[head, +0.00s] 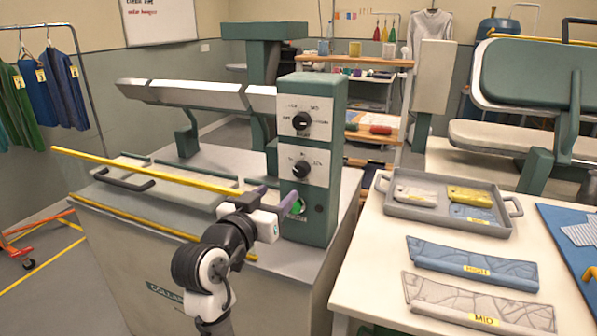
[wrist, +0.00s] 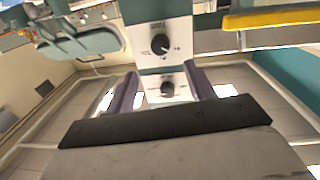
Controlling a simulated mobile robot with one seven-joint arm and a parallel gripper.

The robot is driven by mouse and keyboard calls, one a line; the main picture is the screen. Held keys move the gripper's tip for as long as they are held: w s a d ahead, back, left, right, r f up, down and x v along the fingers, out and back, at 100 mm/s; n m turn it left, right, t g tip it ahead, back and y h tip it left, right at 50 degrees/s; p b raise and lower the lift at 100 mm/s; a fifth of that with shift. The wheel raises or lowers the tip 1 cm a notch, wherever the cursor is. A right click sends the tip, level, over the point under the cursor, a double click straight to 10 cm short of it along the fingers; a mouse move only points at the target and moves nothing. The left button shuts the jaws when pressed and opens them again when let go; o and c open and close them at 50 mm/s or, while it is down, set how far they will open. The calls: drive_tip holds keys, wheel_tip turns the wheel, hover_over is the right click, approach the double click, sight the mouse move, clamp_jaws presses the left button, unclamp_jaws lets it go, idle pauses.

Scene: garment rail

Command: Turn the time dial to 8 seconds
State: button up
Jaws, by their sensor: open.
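The teal control box (head: 311,160) stands at the right end of the press, with two white dial plates on its face. The upper black dial (head: 301,121) and lower black dial (head: 301,169) are both uncovered; their lettering is too small to read, so I cannot tell which is the time dial or its setting. My gripper (head: 273,197) is below the lower dial, near the green button (head: 298,207). In the wrist view, my gripper (wrist: 162,74) is open, its purple fingers apart and empty. Two dials (wrist: 160,44) (wrist: 167,89) show between and beyond them, apart from the fingers.
The yellow bar (head: 150,170) runs along the press left of the box. The right-hand table (head: 375,255) holds a grey tray (head: 420,222) and flat pieces labelled HIGH (head: 470,264) and MID (head: 470,304). The space before the dials is clear.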

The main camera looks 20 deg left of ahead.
sight(299, 172)
drive_tip(key=w+p, duration=0.1)
drive_tip(key=w, duration=0.5)
drive_tip(key=w+d+p, duration=0.1)
drive_tip(key=w, duration=0.2)
drive_tip(key=shift+w+p, duration=0.35)
drive_tip(key=shift+w, duration=0.05)
drive_tip(key=c, duration=1)
